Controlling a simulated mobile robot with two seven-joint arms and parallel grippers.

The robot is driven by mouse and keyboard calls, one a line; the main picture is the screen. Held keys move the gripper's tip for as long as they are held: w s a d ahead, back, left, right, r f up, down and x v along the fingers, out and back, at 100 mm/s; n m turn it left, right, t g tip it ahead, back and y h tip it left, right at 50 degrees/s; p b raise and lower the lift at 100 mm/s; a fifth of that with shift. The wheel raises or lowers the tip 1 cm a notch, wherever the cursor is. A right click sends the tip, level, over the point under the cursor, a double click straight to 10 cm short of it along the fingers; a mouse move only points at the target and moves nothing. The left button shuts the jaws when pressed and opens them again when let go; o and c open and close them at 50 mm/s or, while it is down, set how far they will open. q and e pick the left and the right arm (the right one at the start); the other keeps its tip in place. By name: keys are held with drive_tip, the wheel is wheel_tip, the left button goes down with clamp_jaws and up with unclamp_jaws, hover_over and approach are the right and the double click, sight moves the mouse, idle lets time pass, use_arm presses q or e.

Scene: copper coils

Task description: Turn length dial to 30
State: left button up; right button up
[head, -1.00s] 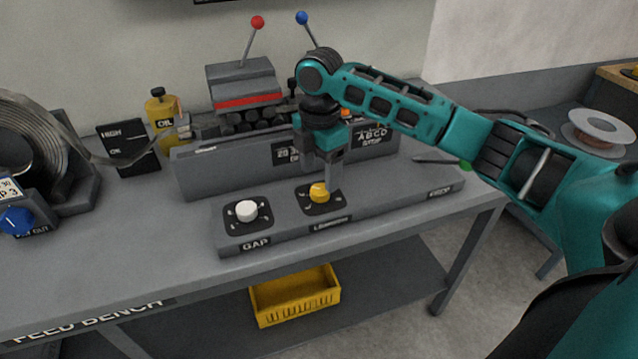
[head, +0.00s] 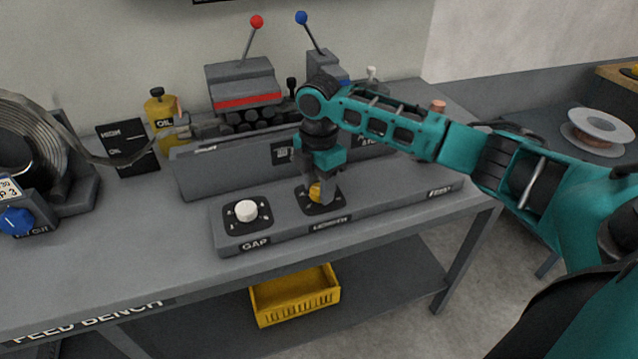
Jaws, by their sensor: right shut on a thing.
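The length dial is a yellow knob (head: 315,192) on a dark square plate, on the low grey panel at the front of the bench. The label below it, on the panel's front edge, is blurred. My right gripper (head: 318,192) points down over the yellow knob and is shut on it, with its fingers hiding much of the knob and plate. The dial's marks are too small and too covered to read. My left gripper is not in view.
A white knob (head: 246,210) marked GAP sits left of the yellow one. Behind stand a grey upright panel (head: 235,178), a yellow oil bottle (head: 160,118) and red-tipped (head: 257,22) and blue-tipped (head: 302,18) levers. A yellow bin (head: 295,296) is below.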

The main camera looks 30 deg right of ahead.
drive_tip(key=c, duration=0.4)
drive_tip(key=shift+m, duration=0.3)
drive_tip(key=m, duration=1.1)
drive_tip(key=shift+w, duration=0.1)
drive_tip(key=m, duration=1.2)
drive_tip(key=shift+d, duration=0.15)
idle(0.3)
